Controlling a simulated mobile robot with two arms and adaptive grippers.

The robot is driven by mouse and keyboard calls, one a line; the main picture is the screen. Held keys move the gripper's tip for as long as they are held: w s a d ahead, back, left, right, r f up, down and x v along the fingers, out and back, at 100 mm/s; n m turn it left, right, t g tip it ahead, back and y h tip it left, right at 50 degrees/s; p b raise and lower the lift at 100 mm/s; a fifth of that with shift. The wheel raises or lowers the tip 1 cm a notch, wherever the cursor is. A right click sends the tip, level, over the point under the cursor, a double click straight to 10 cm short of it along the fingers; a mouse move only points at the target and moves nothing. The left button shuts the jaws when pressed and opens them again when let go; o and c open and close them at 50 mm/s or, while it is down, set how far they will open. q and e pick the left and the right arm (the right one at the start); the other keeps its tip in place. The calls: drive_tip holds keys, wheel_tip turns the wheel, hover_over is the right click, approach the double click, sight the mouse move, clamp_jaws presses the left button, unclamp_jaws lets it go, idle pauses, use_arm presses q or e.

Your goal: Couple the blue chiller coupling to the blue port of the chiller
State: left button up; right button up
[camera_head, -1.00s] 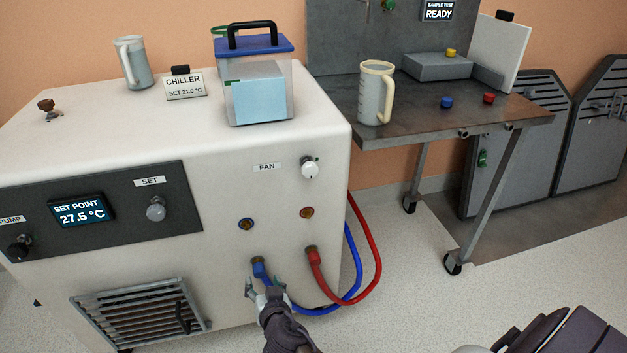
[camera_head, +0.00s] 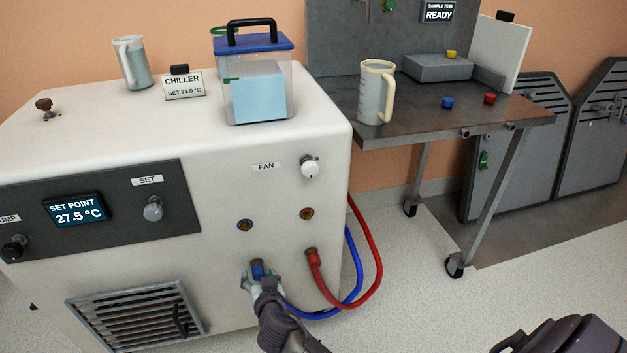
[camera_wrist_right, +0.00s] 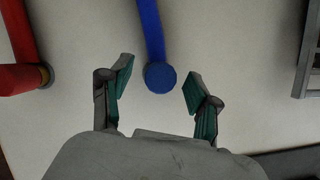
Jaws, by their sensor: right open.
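In the right wrist view the blue coupling (camera_wrist_right: 160,78) lies just beyond and between the open fingertips (camera_wrist_right: 158,85), with a gap on both sides. My left gripper is not in view.
The hoses loop beside the chiller's right edge. A vent grille (camera_head: 140,315) is at the lower left. A grey bench (camera_head: 450,110) stands to the right.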

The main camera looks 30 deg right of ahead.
clamp_jaws()
drive_tip(key=shift+s+a, duration=0.2)
drive_tip(key=shift+s, duration=0.55)
drive_tip(key=shift+s+a, duration=0.15)
drive_tip(key=shift+s, duration=0.25)
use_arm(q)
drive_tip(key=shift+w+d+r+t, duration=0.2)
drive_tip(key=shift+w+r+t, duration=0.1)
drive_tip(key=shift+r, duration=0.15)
use_arm(e)
drive_tip(key=s, duration=0.2)
drive_tip(key=s+a, duration=0.1)
drive_tip(key=s, duration=0.1)
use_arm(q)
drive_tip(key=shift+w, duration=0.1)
